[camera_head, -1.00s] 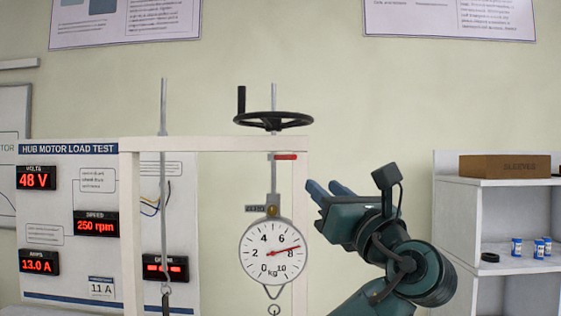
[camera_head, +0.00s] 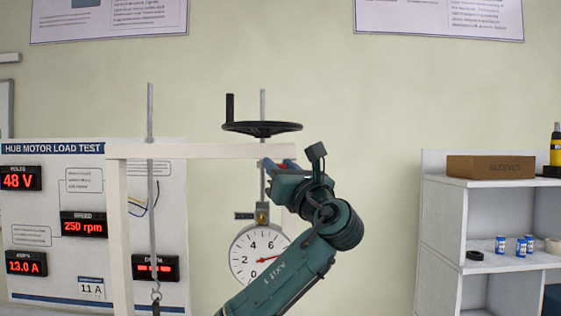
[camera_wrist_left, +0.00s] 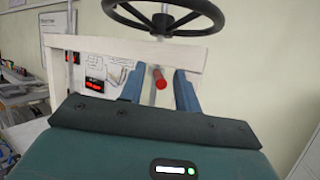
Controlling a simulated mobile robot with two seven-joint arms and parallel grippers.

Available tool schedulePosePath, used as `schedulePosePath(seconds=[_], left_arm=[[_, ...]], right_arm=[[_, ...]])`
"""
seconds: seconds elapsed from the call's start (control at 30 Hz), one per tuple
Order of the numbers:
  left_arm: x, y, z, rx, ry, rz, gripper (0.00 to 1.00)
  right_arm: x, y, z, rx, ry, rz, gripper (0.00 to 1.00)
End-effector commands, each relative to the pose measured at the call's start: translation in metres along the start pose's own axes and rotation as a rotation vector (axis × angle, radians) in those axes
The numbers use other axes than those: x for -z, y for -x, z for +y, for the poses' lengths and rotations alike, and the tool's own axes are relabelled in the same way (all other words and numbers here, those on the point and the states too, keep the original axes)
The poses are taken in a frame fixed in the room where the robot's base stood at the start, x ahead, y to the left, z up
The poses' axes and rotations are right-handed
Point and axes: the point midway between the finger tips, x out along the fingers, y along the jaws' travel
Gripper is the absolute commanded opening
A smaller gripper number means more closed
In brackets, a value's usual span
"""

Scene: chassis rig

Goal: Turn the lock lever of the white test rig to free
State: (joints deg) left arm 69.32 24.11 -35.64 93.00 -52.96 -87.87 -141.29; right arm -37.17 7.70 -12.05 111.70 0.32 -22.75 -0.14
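The white test rig (camera_head: 200,150) has a black handwheel (camera_head: 262,128) above its crossbar and a round dial (camera_head: 250,262) hanging below. The red lock lever (camera_wrist_left: 158,77) sticks out just under the crossbar, towards the camera in the left wrist view. In the head view only a bit of its red (camera_head: 287,162) shows behind my gripper. My left gripper (camera_head: 280,168) is at the lever. In the left wrist view its two blue fingers (camera_wrist_left: 159,84) are apart, one on each side of the lever, with visible gaps. My right gripper is not in view.
A panel with red number displays (camera_head: 84,225) stands at the left. A white shelf (camera_head: 440,200) at the right holds a brown box (camera_head: 490,167) and several small blue cans. My left forearm covers part of the dial and the rig's right post.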

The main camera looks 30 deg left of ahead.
Motion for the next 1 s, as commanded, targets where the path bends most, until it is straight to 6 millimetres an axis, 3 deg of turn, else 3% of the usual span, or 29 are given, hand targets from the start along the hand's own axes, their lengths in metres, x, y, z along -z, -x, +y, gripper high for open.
schedulePosePath(seconds=[0.33, 0.7, 1.0], left_arm=[[0.0003, -0.0038, 0.0, 0.0, 0.0, 0.0, 0.32], [0.0002, -0.0035, 0.0, 0.0, 0.0, 0.0, 0.01], [0.0002, -0.0034, 0.0, 0.0, 0.0, 0.0, 0.0]], right_arm=[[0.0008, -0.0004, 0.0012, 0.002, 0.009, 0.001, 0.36], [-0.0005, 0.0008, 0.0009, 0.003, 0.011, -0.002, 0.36], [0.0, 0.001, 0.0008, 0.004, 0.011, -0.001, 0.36]])
